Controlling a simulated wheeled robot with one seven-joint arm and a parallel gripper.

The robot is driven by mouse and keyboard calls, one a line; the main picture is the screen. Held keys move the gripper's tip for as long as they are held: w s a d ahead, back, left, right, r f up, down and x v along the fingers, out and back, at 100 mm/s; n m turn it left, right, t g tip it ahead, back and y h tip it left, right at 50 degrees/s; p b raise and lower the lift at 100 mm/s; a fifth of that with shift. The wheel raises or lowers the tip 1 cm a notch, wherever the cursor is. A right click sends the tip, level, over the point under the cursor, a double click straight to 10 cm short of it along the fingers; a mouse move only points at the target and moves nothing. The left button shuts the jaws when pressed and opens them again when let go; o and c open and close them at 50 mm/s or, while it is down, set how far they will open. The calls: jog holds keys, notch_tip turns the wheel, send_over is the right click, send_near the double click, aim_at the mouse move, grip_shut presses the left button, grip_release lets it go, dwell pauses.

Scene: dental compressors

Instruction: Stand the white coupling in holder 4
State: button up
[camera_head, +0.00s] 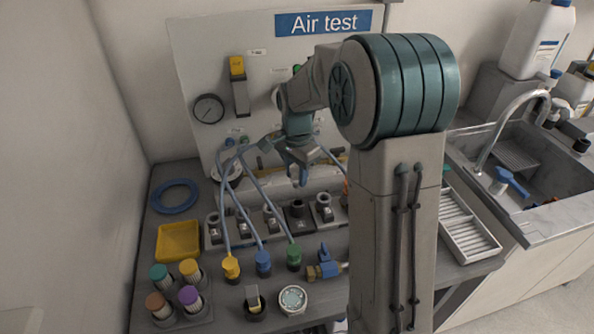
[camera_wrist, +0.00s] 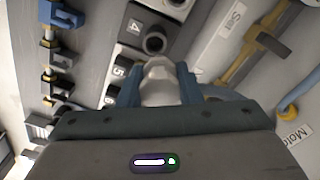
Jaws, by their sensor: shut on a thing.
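In the wrist view the white coupling (camera_wrist: 160,82) sits between the two blue fingers of my gripper (camera_wrist: 159,88), which is shut on it. Holder 4 (camera_wrist: 155,43), a dark round socket beside the label "4", shows just past the coupling's far end. No part is seen in its dark opening. The coupling looks apart from it, though their height difference is hard to judge. In the head view my gripper (camera_head: 299,178) points down above the holder row, near holder 4 (camera_head: 298,208). The coupling cannot be made out clearly there.
Holder 5 (camera_head: 324,202) stands right beside holder 4. Blue hoses (camera_head: 254,195) hang in front of the left holders. A yellow tray (camera_head: 179,241), a blue valve (camera_head: 324,265) and hose ends with coloured caps are on the bench. The air test panel (camera_head: 262,75) rises behind.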

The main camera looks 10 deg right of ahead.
aim_at(297, 188)
jog(key=shift+s+r+m, duration=0.2)
jog(key=shift+s+m, duration=0.15)
jog(key=shift+m, duration=0.65)
jog(key=shift+f+b, duration=1.9)
jog(key=shift+f, duration=0.75)
jog(key=shift+f, duration=0.1)
jog(key=shift+f+b, duration=0.95)
jog(key=shift+f, duration=0.2)
jog(key=shift+r+p, duration=0.65)
jog(key=shift+r, duration=0.15)
jog(key=shift+f, duration=0.15)
